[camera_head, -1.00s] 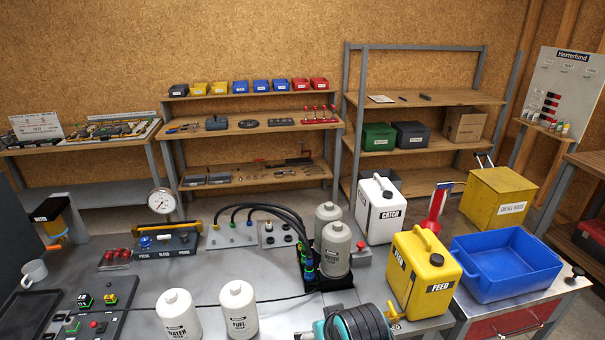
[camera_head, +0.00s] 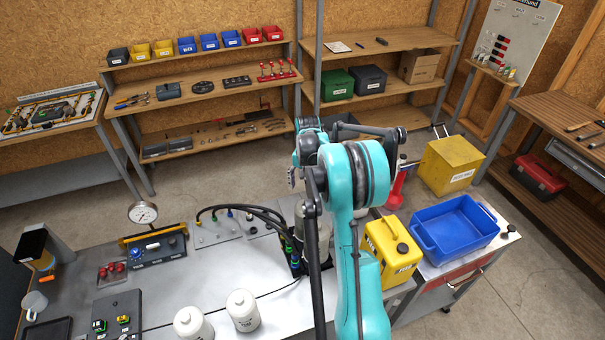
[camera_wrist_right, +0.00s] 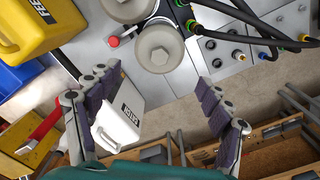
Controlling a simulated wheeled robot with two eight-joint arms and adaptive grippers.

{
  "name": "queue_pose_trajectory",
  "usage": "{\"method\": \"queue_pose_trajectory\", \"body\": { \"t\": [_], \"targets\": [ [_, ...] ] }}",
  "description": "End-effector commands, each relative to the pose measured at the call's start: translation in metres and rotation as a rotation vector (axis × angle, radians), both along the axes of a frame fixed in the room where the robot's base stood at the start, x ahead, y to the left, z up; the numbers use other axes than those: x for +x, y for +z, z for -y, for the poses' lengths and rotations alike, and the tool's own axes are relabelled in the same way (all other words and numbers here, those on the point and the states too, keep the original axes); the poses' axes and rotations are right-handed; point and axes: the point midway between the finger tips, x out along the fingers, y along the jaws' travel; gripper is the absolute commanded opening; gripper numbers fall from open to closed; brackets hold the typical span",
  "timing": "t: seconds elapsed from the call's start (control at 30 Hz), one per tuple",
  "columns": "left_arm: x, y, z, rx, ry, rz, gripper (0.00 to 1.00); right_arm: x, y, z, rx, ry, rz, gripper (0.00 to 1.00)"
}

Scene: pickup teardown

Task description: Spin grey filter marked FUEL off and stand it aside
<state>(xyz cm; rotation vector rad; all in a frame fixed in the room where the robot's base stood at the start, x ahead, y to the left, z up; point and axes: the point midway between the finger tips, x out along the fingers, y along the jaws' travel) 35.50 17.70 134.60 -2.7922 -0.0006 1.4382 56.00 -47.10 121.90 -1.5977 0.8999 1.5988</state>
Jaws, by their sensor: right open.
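Two grey filters stand side by side in the black holder by the hoses. In the head view they (camera_head: 324,230) are mostly hidden behind my right arm. The wrist view shows them from above: one round grey top (camera_wrist_right: 160,47) near the picture's centre, the other (camera_wrist_right: 125,8) cut off at the top edge. No label on either can be read, so I cannot tell which is FUEL. My right gripper (camera_wrist_right: 157,77) is open and empty, its fingers spread left and right below the nearer filter in the picture, not touching it. My left gripper is not in view.
Two white filters (camera_head: 242,310) (camera_head: 192,325) stand at the bench front. Black hoses (camera_head: 262,208) run beside the holder. A white CATCH can (camera_wrist_right: 124,112), yellow FEED can (camera_head: 392,248) and blue tub (camera_head: 458,235) are nearby. Bench surface (camera_head: 200,275) left of the holder is clear.

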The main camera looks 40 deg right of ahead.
Motion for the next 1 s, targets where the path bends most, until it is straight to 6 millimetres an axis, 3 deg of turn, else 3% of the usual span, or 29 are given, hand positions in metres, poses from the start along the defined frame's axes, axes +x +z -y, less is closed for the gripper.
{"method": "queue_pose_trajectory", "body": {
  "t": [0.6, 1.0],
  "targets": [
    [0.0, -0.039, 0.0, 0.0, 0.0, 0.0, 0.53, 0.0, -0.076, 0.0, 0.0, -0.002, -0.001, 0.79],
    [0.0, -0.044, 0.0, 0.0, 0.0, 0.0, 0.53, 0.0, -0.09, 0.0, 0.0, -0.001, -0.001, 0.79]
  ]
}}
